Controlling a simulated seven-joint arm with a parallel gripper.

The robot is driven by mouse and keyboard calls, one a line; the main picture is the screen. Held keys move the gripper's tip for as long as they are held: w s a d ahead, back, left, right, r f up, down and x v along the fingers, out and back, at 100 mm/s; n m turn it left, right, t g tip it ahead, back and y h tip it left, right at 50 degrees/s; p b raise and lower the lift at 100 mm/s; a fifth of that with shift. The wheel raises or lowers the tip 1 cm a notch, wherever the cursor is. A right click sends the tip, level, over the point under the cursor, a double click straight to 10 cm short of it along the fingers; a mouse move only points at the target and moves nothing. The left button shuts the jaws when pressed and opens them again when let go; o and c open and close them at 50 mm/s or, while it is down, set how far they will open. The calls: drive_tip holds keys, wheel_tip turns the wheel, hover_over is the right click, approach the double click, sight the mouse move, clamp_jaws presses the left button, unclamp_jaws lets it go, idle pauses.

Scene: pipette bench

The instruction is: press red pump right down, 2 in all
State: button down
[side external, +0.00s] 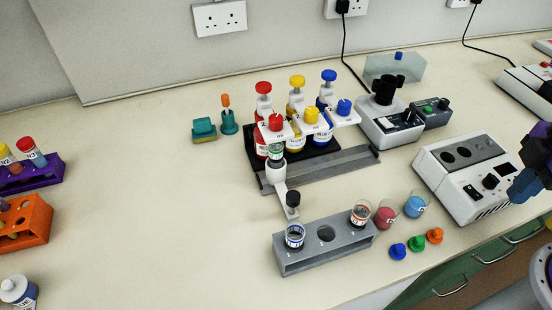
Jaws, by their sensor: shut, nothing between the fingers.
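Two red knobs show at the left end of the dispenser group. The rear red pump head (263,88) stands raised on a white stem, and a front red knob (275,121) sits on a white piece. Yellow (297,82) and blue (329,76) heads stand beside the rear red one. Bottles with red, yellow and blue contents stand in a black rack (254,146), partly hidden by the front pieces. My gripper (520,188) is at the right edge, partly cut off by the frame. It is shut and empty, far from the red pump.
A grey rail (335,165) lies before the bottles, with a white carrier (278,178) at its left. A grey cup rack (326,257) is in front. White instruments (465,177) stand between the pumps and my gripper. The bench at left centre is clear.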

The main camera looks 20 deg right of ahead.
idle(0.7)
wheel_tip(320, 180, up, 16)
drive_tip(key=r+m+t+y, duration=0.1)
drive_tip(key=m+t+y, duration=0.5)
drive_tip(key=m, duration=0.8)
hover_over(268, 86)
drive_tip(key=shift+f+t+h, duration=0.25)
drive_tip(key=shift+t+h, duration=0.25)
drive_tip(key=shift+t, duration=0.1)
drive_tip(key=shift+f, duration=0.1)
drive_tip(key=shift+f, duration=4.35)
drive_tip(key=shift+f, duration=0.4)
